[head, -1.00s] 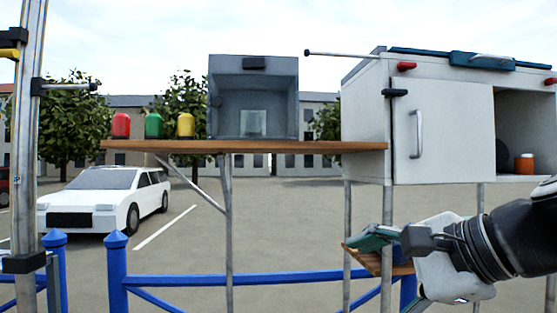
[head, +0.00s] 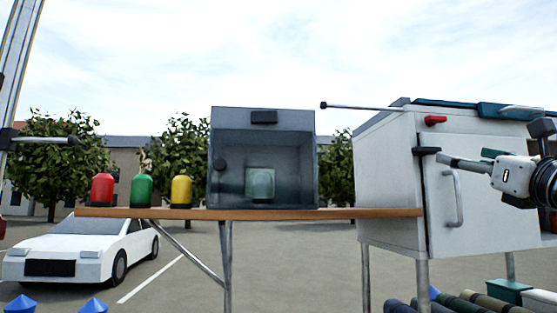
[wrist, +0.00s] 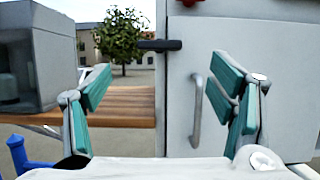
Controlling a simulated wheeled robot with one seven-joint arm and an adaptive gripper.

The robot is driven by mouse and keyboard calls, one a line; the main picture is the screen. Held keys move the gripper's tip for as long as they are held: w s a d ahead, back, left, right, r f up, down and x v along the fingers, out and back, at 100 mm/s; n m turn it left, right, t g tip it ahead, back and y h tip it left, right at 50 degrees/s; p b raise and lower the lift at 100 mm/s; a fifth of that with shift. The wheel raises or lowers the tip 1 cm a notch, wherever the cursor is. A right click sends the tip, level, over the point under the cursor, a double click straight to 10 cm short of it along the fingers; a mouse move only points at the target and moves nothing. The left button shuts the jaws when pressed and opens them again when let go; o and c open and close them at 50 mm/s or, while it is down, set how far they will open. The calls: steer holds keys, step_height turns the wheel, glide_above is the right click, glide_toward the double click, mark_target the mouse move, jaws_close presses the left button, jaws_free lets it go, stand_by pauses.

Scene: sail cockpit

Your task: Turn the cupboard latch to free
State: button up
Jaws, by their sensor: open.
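The white cupboard (head: 390,185) stands at the right in the head view, its door (head: 490,200) shut. The black latch (head: 427,151) lies about level across the door's left edge, near the top. In the wrist view the latch (wrist: 160,45) shows between and a little above the fingertips, beyond them. A grey bar handle (head: 455,198) stands upright on the door; it also shows in the wrist view (wrist: 196,110). My gripper (head: 465,160) is in front of the door, right of the latch in the head view. In the wrist view my gripper (wrist: 165,85) is open and empty.
A wooden shelf (head: 330,214) left of the cupboard bears a grey open box (head: 262,117) and red (head: 103,190), green (head: 142,191) and yellow (head: 181,191) bottles. A thin rod (head: 365,106) juts left from the cupboard top. A red knob (head: 435,120) sits above the latch.

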mark_target(430, 149)
steer(key=b+x, duration=0.1)
steer(key=x, duration=0.9)
steer(key=shift+w, duration=0.3)
steer(key=shift+c, duration=0.3)
steer(key=c, duration=1.1)
